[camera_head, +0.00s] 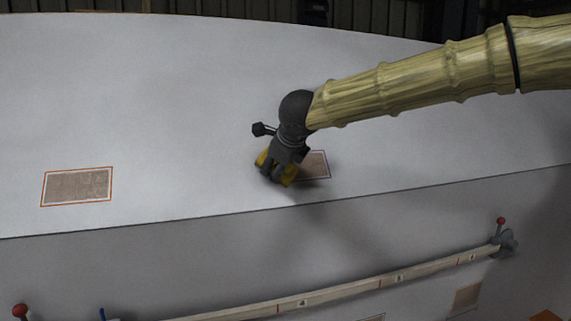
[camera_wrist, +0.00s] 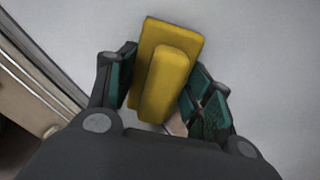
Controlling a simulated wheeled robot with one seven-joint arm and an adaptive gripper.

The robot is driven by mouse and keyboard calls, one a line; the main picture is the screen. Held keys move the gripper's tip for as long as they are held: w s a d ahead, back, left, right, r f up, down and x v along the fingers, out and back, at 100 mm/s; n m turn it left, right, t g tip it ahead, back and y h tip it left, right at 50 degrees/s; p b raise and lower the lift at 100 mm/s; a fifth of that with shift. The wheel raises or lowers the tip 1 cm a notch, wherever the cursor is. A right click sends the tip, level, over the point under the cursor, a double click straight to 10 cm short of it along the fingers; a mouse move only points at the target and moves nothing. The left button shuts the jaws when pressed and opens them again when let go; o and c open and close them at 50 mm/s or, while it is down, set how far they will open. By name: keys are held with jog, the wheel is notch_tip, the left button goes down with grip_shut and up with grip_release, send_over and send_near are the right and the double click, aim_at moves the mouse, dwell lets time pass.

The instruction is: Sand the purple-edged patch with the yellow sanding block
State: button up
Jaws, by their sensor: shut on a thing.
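The yellow sanding block (camera_wrist: 165,75) is between the fingers of my gripper (camera_wrist: 165,92) in the wrist view. My gripper is shut on its raised grip. In the head view the block (camera_head: 264,160) shows at my gripper (camera_head: 277,172), over the white hull surface. The purple-edged patch (camera_head: 318,165) is a brownish rectangle just right of the gripper, its left part hidden behind the gripper. In the wrist view a small brownish piece (camera_wrist: 177,126) of a patch shows below the block. I cannot tell whether the block touches the surface.
An orange-edged patch (camera_head: 77,187) lies on the hull top at left. Below the hull's edge, a long batten (camera_head: 345,287) runs along the side, with a red-knobbed clamp (camera_head: 503,238) at its right end. Another patch (camera_head: 466,298) is on the side.

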aim_at(298, 167)
jog(key=shift+a+p, duration=0.2)
jog(key=shift+p, duration=0.15)
jog(key=shift+d, duration=0.15)
jog(key=shift+w+d, duration=0.3)
jog(key=shift+d, duration=0.65)
jog(key=shift+w+d, duration=0.35)
jog(key=shift+d, duration=0.55)
jog(key=shift+w+d, duration=0.3)
jog(key=shift+d, duration=0.65)
jog(key=shift+w+d, duration=0.45)
jog(key=shift+d, duration=0.9)
jog(key=shift+w+d, duration=0.4)
jog(key=shift+d, duration=0.95)
jog(key=shift+w+d, duration=0.45)
jog(key=shift+d, duration=0.9)
jog(key=shift+a, duration=0.1)
jog(key=shift+s+a, duration=0.45)
jog(key=shift+a, duration=0.95)
jog(key=shift+s+a, duration=0.5)
jog(key=shift+a, duration=0.95)
jog(key=shift+s+a, duration=0.45)
jog(key=shift+a, duration=0.95)
jog(key=shift+a, duration=0.1)
